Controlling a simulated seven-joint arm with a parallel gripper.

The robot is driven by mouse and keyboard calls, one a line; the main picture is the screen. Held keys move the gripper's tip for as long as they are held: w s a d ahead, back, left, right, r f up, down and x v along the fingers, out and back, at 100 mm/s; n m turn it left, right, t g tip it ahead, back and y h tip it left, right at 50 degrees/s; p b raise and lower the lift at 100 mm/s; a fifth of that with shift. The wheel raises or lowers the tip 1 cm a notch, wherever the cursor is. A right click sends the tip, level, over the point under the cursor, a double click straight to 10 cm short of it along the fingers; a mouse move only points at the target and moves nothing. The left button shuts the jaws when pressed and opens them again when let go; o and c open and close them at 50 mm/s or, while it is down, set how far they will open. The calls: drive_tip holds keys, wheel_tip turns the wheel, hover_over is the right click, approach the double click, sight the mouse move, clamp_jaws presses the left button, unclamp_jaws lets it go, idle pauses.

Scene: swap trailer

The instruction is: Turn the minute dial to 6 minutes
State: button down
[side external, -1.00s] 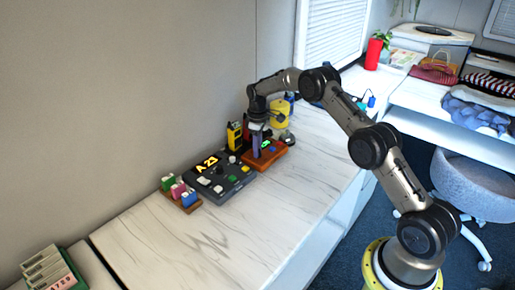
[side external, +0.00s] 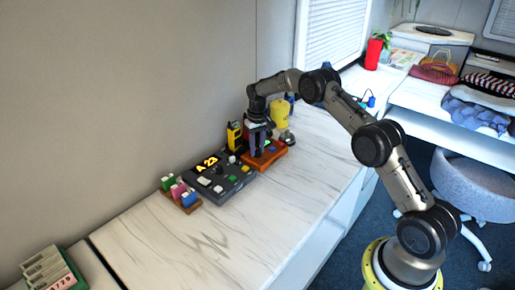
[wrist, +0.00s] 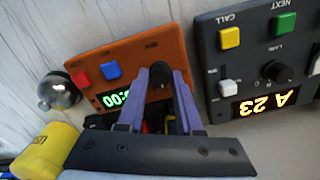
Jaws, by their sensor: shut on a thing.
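The orange timer box (side external: 275,158) lies on the counter below my gripper. In the wrist view the orange box (wrist: 125,55) carries a green display (wrist: 116,98) partly hidden by a finger; its visible part reads ":00". A black dial (wrist: 160,70) sits between the fingertips, and my gripper (wrist: 161,76) is shut on it. My gripper (side external: 258,154) also shows in the side external view, pointing down at the box. Any mark on the dial is too small or hidden to read.
A dark console (side external: 220,181) showing "A 23" stands close beside the box. A silver bell (wrist: 58,91) and a yellow cylinder (wrist: 45,148) are near its other side. A yellow-and-black device (side external: 234,135) stands behind. The counter front is clear.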

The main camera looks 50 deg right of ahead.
sight(257, 150)
drive_tip(key=shift+m, duration=0.3)
drive_tip(key=c, duration=0.6)
unclamp_jaws()
wheel_tip(257, 150, up, 14)
drive_tip(key=shift+f, duration=0.1)
idle(0.3)
